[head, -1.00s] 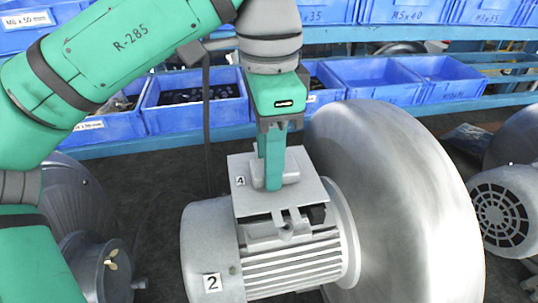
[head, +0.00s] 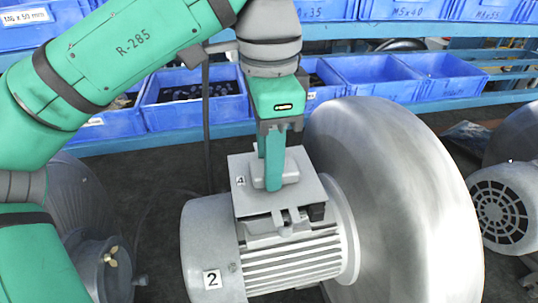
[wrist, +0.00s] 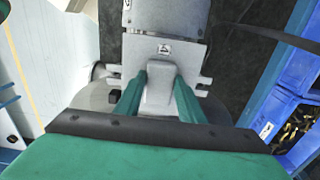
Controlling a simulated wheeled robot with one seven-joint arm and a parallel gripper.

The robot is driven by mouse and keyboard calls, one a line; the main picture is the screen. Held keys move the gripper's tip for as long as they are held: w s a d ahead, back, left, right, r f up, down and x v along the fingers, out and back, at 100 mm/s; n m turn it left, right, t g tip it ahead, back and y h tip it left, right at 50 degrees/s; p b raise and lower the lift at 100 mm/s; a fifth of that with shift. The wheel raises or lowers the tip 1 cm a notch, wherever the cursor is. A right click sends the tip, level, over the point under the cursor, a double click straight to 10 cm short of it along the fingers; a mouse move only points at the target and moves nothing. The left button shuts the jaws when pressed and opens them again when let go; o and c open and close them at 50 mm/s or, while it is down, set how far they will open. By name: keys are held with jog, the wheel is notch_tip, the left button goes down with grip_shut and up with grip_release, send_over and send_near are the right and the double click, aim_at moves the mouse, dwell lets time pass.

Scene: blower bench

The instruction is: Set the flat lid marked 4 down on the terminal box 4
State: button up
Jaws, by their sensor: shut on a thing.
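The flat lid (head: 310,188) is a light grey square plate with a raised block in its middle and a label 4. My gripper (head: 272,187) is shut on that block, fingers pointing down. The lid is over the top of a grey finned motor (head: 292,268) whose label reads 2. I see no box labelled 4. Part of the terminal box (head: 285,222) shows under the lid's front edge; the rest is hidden. I cannot tell whether lid and box touch. In the wrist view the lid (wrist: 192,62) lies beyond my gripper (wrist: 160,88).
A large round metal blower housing (head: 395,200) stands right of the motor. Another blower (head: 85,225) is at the left, and a motor with a slotted cover (head: 498,205) at the far right. Blue bins (head: 375,85) line the shelf behind.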

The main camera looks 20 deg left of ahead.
jog(key=shift+f, duration=0.5)
dwell(0.4)
jog(key=o, duration=1.2)
notch_tip(320, 180, up, 11)
jog(key=shift+f, duration=0.1)
